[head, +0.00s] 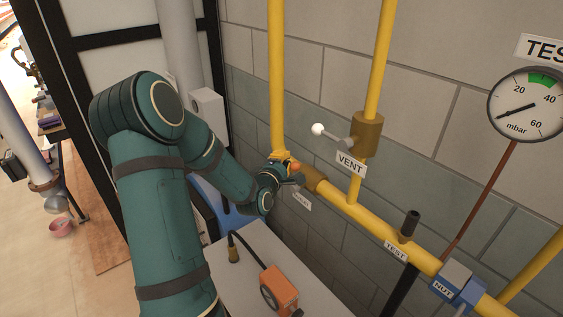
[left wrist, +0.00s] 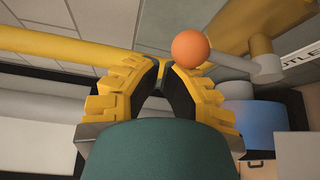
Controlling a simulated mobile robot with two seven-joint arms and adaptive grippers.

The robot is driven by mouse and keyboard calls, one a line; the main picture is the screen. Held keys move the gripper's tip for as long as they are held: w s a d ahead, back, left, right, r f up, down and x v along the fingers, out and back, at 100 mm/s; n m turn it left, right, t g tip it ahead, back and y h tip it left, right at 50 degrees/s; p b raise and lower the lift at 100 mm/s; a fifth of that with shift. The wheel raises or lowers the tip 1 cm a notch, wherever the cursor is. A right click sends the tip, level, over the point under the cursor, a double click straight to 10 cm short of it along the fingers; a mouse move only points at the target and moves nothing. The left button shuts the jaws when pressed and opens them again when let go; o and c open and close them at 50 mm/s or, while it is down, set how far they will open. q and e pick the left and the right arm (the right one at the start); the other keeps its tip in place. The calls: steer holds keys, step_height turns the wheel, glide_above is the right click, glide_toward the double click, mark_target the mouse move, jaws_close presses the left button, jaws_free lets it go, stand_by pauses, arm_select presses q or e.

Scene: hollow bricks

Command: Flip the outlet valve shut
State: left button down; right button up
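The outlet valve has a brass body (head: 314,181) on the yellow pipe and a grey lever (left wrist: 247,66) with an orange ball knob (head: 295,167). In the left wrist view the knob (left wrist: 190,49) sits at the tip of the right-hand finger, outside the finger pair. The lever runs right from it to the brass body (left wrist: 262,38). My left gripper (head: 287,171) is at the knob, its fingers (left wrist: 162,64) drawn nearly together with nothing between them. I cannot tell whether it touches the knob. The outlet label (left wrist: 300,52) is partly cut off. My right gripper is not in view.
A vent valve (head: 366,134) with a white knob (head: 318,129) stands to the right, above the main pipe. A test port (head: 409,226), a blue-grey fitting (head: 457,281) and a pressure gauge (head: 526,104) lie farther right. An orange device (head: 280,291) sits on the grey surface below.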

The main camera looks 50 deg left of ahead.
arm_select(q)
steer(key=shift+d, duration=0.15)
stand_by(0.4)
steer(key=v, duration=0.7)
steer(key=shift+s, duration=0.3)
stand_by(0.4)
